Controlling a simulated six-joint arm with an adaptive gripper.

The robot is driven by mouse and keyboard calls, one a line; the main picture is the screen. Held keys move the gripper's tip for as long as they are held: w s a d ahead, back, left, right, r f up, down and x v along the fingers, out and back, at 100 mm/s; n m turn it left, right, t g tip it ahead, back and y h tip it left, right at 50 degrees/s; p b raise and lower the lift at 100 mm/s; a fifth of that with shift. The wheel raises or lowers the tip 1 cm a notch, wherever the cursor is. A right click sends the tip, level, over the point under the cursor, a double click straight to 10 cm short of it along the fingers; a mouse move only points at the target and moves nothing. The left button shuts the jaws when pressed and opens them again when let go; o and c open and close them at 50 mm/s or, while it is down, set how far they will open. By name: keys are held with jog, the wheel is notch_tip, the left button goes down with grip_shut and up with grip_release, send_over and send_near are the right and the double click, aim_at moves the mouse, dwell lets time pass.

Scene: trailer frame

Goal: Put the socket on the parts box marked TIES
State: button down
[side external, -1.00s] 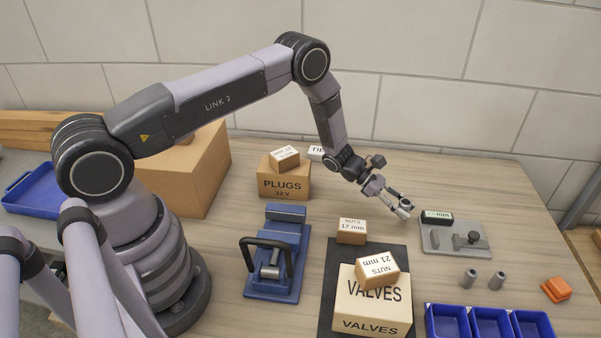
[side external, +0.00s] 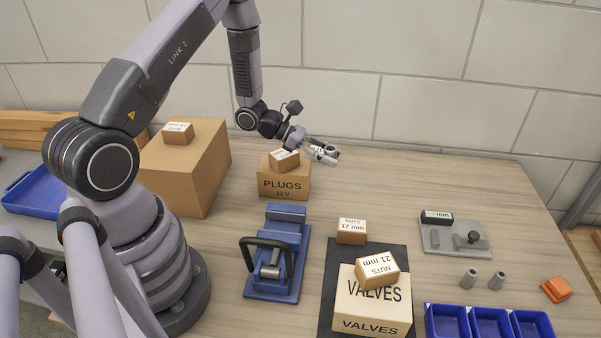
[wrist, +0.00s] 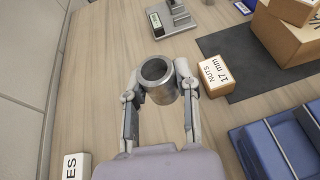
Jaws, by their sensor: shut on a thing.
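The socket (wrist: 157,76) is a grey hollow cylinder with its open end toward the wrist camera. My gripper (wrist: 160,82) is shut on it, one finger on each side. In the side view, my gripper (side external: 325,155) is high at the back of the bench, right of the PLUGS box. The parts box marked TIES (wrist: 76,166) shows at the lower left edge of the wrist view, left of my gripper, with only "ES" readable. In the side view it is mostly or wholly hidden behind my gripper.
The PLUGS box (side external: 284,185) carries a small labelled box (side external: 284,160). A large carton (side external: 190,172) stands left of it. A blue clamp fixture (side external: 277,250), NUTS 17 mm box (side external: 351,231) and VALVES box (side external: 372,305) stand nearer. Right of my gripper the back bench is clear.

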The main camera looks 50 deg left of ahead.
jog(key=a+r+n+t+y, duration=0.2)
jog(key=a+n+t+y, duration=0.15)
jog(key=a, duration=0.95)
send_over(321, 150)
jog(key=s, duration=0.1)
jog(key=f, duration=0.9)
jog(key=shift+d, duration=0.2)
jog(key=shift+w+f, duration=0.1)
jog(key=shift+f, duration=0.15)
jog(key=shift+w+a+f, duration=0.1)
jog(key=shift+w+f, duration=0.05)
jog(key=shift+f, duration=0.8)
jog(key=shift+w+a+f, duration=0.1)
jog(key=shift+w+f, duration=0.05)
jog(key=shift+f, duration=0.75)
jog(key=shift+f, duration=0.1)
jog(key=c, duration=0.8)
grip_release()
